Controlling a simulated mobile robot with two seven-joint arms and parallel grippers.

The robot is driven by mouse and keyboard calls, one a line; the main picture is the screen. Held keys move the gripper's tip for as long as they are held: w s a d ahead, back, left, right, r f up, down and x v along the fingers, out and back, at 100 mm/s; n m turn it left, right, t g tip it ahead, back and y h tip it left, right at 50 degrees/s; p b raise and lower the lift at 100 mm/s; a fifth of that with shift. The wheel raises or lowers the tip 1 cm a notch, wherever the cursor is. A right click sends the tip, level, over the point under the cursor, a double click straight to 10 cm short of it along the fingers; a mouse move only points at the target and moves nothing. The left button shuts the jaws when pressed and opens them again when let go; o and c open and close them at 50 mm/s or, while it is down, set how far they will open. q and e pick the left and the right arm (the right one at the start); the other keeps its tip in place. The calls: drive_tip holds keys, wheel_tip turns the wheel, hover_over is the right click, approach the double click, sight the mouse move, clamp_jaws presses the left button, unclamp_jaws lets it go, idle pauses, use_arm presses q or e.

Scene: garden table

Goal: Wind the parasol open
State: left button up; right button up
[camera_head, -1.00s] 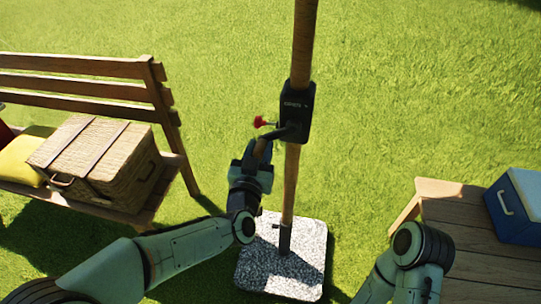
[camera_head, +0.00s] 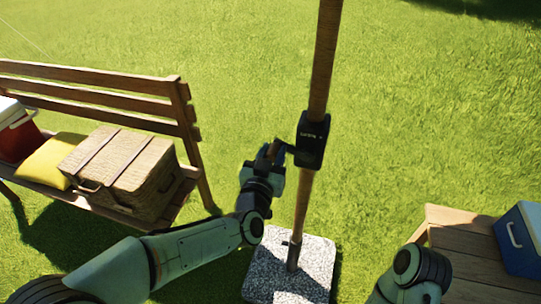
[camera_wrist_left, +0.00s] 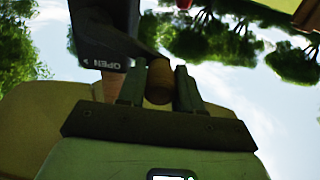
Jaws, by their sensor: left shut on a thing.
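The parasol's wooden pole (camera_head: 322,60) stands in a speckled stone base (camera_head: 270,255). A black crank housing (camera_head: 312,140) is fixed on the pole. My left gripper (camera_head: 269,154) is just left of the housing, shut on the crank's wooden grip. In the left wrist view the grip (camera_wrist_left: 159,82) sits between the two fingers, beside the housing (camera_wrist_left: 103,38) with its "OPEN" marking.
A wooden bench (camera_head: 90,85) at the left holds a wicker basket (camera_head: 120,170), a yellow cushion (camera_head: 48,162) and a red cooler (camera_head: 18,135). A wooden table (camera_head: 470,245) with a blue cooler (camera_head: 522,240) stands at the right. Open grass lies behind the pole.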

use_arm(q)
drive_tip(key=s+d+r+p, duration=0.3)
drive_tip(key=d+r+p, duration=0.25)
drive_tip(key=d, duration=0.45)
drive_tip(key=s+d+f+b, duration=0.2)
drive_tip(key=d+f+b, duration=0.3)
drive_tip(key=f+b, duration=0.5)
drive_tip(key=w+a+f+b, duration=0.3)
drive_tip(key=a+f+b, duration=0.1)
drive_tip(key=a+f, duration=0.45)
drive_tip(key=w+a+r+p, duration=0.2)
drive_tip(key=a+r+p, duration=0.2)
drive_tip(key=a+r, duration=0.3)
drive_tip(key=shift+w+a+r+p, duration=0.2)
drive_tip(key=shift+r+p, duration=0.1)
drive_tip(key=shift+r, duration=0.9)
